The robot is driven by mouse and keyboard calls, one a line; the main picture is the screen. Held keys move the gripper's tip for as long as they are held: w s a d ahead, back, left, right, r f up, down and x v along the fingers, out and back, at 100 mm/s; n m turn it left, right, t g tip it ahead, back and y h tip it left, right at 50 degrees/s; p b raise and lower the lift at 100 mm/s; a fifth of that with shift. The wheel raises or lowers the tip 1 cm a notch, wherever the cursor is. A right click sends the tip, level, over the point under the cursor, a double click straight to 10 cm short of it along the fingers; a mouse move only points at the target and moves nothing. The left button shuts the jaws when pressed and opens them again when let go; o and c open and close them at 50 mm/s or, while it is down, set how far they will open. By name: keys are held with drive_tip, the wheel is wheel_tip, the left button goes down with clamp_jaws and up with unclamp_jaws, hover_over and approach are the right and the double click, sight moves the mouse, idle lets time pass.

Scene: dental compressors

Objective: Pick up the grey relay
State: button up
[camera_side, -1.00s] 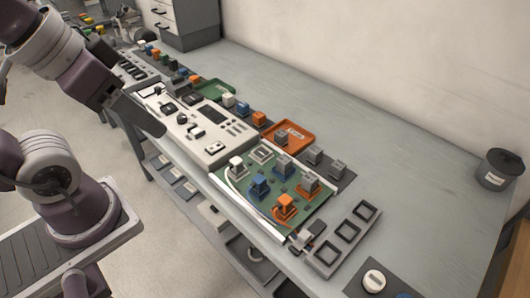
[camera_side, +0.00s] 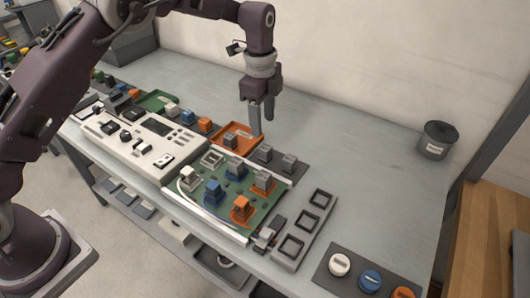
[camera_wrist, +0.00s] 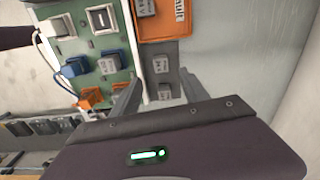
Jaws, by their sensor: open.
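Several grey relays are in view. In the side view, two stand on a dark mat right of the circuit board: one nearer the orange tray (camera_side: 265,153) and one farther right (camera_side: 289,162). Another grey relay (camera_side: 230,141) sits in a blue socket on the board, and one more (camera_side: 262,179) in an orange socket. My gripper (camera_side: 262,127) points down, open and empty, above and behind the mat relays. In the wrist view, my fingers (camera_wrist: 158,88) straddle the mat strip, with grey relays (camera_wrist: 160,64) showing between and beyond them. Their height above the relays is unclear.
The green circuit board (camera_side: 207,200) carries white, blue and orange relays. An orange tray (camera_side: 246,131) lies close to my fingers. A grey rack with square openings (camera_side: 303,226) stands at the front right. A dark bin (camera_side: 436,140) is far right; the back table is clear.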

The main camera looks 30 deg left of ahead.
sight(265, 147)
drive_tip(key=shift+m, duration=0.6)
drive_tip(key=f, duration=1)
drive_tip(key=shift+w+d+f, duration=0.1)
drive_tip(key=shift+w+d, duration=0.1)
clamp_jaws()
